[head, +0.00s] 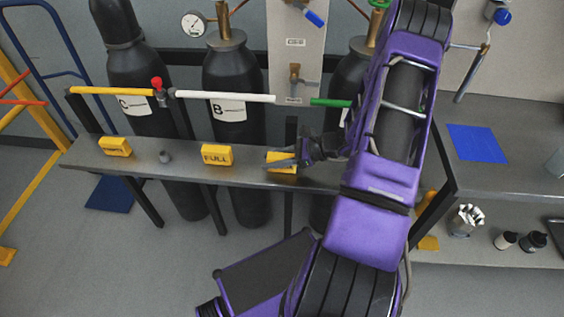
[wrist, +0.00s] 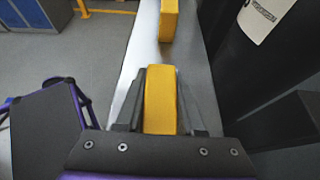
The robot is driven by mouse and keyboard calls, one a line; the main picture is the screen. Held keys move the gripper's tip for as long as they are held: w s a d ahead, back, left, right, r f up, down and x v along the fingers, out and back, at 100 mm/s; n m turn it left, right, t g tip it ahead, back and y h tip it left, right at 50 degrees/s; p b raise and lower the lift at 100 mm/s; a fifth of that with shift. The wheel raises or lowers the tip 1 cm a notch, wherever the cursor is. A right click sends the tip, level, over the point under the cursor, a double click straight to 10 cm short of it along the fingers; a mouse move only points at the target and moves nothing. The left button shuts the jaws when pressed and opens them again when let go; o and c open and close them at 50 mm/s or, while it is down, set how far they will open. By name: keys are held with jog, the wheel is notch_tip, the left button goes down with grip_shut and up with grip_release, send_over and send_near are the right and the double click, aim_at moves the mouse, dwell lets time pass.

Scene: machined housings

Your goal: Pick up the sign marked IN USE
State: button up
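Three yellow signs stand on the grey shelf (head: 190,164) in the head view. The middle sign (head: 216,155) reads FULL. The left sign (head: 115,146) has lettering too small to read surely. The right sign (head: 285,156) is partly covered by my gripper (head: 283,161), so its marking is hidden. In the wrist view my gripper (wrist: 161,100) has one dark finger on each side of this sign (wrist: 160,98), close to its faces. I cannot tell whether the fingers press on it. Another yellow sign (wrist: 169,20) stands farther along the shelf.
Black gas cylinders (head: 232,75) stand behind the shelf, with a white pipe (head: 225,97) and valves above it.

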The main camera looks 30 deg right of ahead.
grip_shut()
jog(key=shift+r, duration=0.1)
